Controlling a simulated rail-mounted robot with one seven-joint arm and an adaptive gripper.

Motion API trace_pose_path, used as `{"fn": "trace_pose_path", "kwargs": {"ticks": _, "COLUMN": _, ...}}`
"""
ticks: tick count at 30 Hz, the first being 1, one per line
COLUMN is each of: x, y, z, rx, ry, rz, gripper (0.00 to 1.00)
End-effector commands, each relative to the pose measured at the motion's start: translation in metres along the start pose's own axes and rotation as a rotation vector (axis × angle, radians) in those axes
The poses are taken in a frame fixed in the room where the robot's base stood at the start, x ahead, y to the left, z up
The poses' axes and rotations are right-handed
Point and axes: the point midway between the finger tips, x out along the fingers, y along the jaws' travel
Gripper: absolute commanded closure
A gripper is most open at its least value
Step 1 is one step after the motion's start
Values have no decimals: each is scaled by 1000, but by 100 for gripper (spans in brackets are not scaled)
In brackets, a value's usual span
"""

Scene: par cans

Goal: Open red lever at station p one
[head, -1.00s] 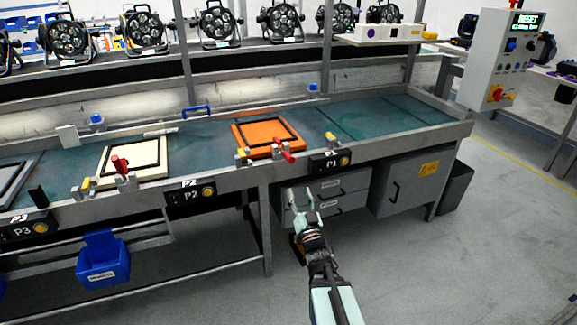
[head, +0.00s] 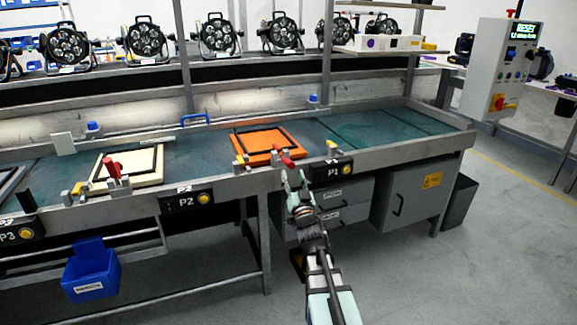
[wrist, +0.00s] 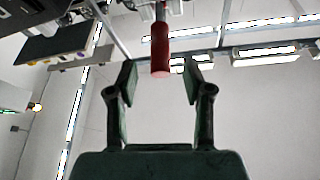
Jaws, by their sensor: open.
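The red lever (head: 287,161) at station P1 sits on the front rail, by the orange fixture plate (head: 264,145). Its handle lies low, tilted toward the front edge. In the wrist view the red handle (wrist: 160,52) hangs at the top centre, between and just beyond my two fingertips. My gripper (wrist: 162,80) is open and empty. In the head view my gripper (head: 293,180) is right at the bench's front edge, close below the lever handle. Whether a finger touches the handle cannot be told.
The P1 panel (head: 332,171) with its yellow button is just right of my gripper. The P2 panel (head: 187,200) is to the left. An upright red lever (head: 112,168) stands by the cream plate (head: 130,165). Grey drawers (head: 340,197) are under the bench.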

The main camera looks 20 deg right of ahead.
Motion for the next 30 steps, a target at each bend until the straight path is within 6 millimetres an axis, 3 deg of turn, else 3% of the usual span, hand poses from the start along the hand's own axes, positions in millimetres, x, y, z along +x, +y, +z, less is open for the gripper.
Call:
{"fn": "trace_pose_path", "kwargs": {"ticks": 3, "x": 27, "y": 1, "z": 2, "rx": 0, "ry": 2, "rz": -1, "gripper": 49}}
{"fn": "trace_pose_path", "kwargs": {"ticks": 9, "x": 52, "y": 0, "z": 1, "rx": 0, "ry": 1, "rz": -1, "gripper": 49}}
{"fn": "trace_pose_path", "kwargs": {"ticks": 24, "x": 63, "y": 0, "z": 0, "rx": 0, "ry": 0, "rz": -1, "gripper": 49}}
{"fn": "trace_pose_path", "kwargs": {"ticks": 28, "x": 63, "y": 0, "z": 0, "rx": 0, "ry": 0, "rz": 0, "gripper": 95}}
{"fn": "trace_pose_path", "kwargs": {"ticks": 30, "x": 63, "y": 0, "z": 0, "rx": 0, "ry": 0, "rz": -1, "gripper": 100}}
